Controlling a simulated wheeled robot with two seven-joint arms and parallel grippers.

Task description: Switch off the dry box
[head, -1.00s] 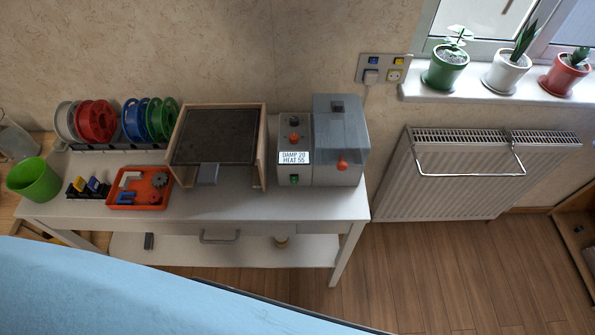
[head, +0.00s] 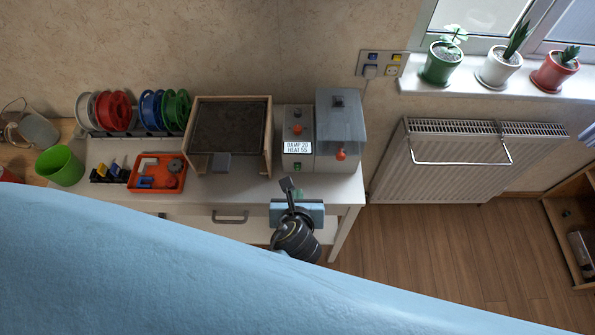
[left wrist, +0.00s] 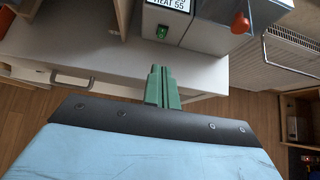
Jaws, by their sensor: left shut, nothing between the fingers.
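The dry box (head: 339,130) is a grey unit with a clear-looking lid and an orange knob, at the right end of the white table. Its control panel has knobs and a display (head: 298,148) reading "DAMP 20 HEAT 55". A green switch (left wrist: 162,31) sits low on the panel front in the left wrist view; in the head view it is small, just above my gripper. My left gripper (head: 288,186) is shut and empty, in front of the table edge below the panel. Its green fingers (left wrist: 162,86) point toward the panel, apart from the switch. My right gripper is not in view.
A wooden-framed dark box (head: 231,128) stands left of the dry box. An orange tray (head: 158,172), filament spools (head: 117,110) and a green cup (head: 60,165) are further left. A radiator (head: 478,160) with a towel rail is on the right. A wall socket plate (head: 381,64) is above.

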